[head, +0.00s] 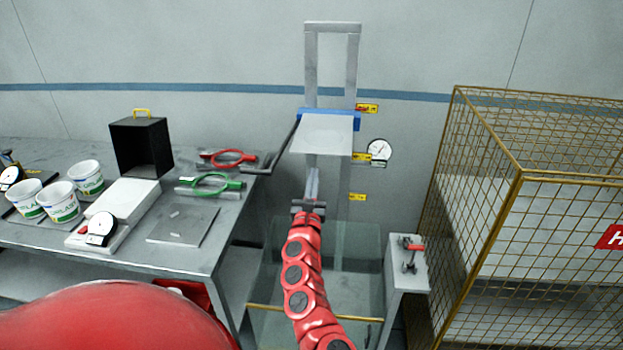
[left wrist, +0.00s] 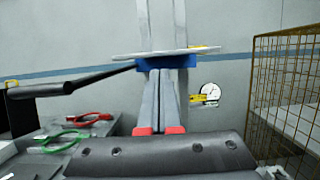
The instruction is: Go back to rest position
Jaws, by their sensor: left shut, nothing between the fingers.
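My left gripper (head: 313,173) reaches forward at the end of my red arm, in front of a tall grey frame (head: 311,60). Its two fingers (left wrist: 159,100) are together and empty in the left wrist view. A white plate (head: 322,136) on a blue carriage (head: 357,121) sits on the frame, just above the fingertips in the head view. A black lever (head: 287,143) sticks out from the carriage to the left. The plate (left wrist: 170,53) and lever (left wrist: 68,87) also show in the left wrist view. I cannot tell whether the fingers touch the frame. My right gripper is out of view.
A grey table (head: 195,257) at left bears white tubs (head: 88,178), a scale (head: 103,229), a black box (head: 141,147), and red (head: 233,158) and green (head: 211,183) handled tools. A glass-sided enclosure (head: 350,255) stands below the frame. A yellow wire cage (head: 520,177) fills the right.

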